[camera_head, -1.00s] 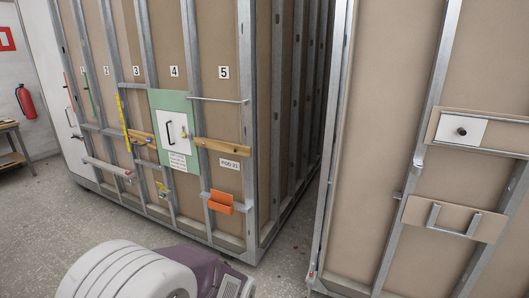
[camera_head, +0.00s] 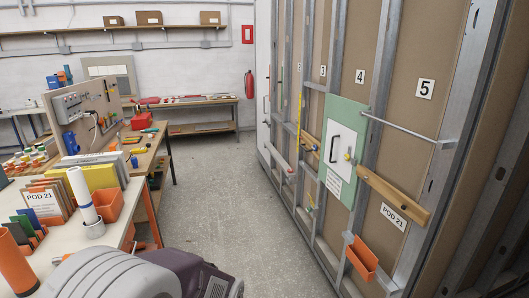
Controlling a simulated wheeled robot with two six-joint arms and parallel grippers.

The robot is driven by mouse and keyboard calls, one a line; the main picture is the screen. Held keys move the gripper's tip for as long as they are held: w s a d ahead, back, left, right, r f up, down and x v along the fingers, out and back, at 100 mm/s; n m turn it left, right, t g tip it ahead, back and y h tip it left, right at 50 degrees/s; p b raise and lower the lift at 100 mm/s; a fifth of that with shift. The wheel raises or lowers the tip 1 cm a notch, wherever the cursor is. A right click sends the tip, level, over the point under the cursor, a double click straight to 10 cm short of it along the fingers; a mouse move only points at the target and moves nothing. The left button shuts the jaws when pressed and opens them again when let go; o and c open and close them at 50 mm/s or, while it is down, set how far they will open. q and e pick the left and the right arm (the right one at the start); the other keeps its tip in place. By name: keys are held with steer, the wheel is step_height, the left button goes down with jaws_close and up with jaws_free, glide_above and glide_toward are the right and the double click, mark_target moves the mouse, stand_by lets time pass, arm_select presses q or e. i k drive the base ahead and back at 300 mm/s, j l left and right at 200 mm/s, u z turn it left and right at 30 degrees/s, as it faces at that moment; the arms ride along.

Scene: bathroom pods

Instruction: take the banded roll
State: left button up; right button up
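A white roll (camera_head: 80,188) stands tilted at the near end of the left table, with what looks like a blue band low on it. A white and purple part, probably my own body, shows at the bottom.
An orange bin (camera_head: 108,206) stands right beside the roll. Folders marked POD 21 (camera_head: 42,200) and an orange cylinder (camera_head: 16,264) are on the left. The pod wall (camera_head: 440,160) is on the right. The floor (camera_head: 215,180) between is clear.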

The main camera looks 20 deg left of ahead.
mark_target(75, 176)
steer(key=i+j+u, duration=0.25)
steer(key=u, duration=0.2)
steer(key=i+j+u, duration=0.1)
steer(key=i+u, duration=0.75)
steer(key=i+l+u, duration=0.25)
steer(key=i+u, duration=0.2)
steer(key=i+l+u, duration=0.25)
steer(key=i+u, duration=0.2)
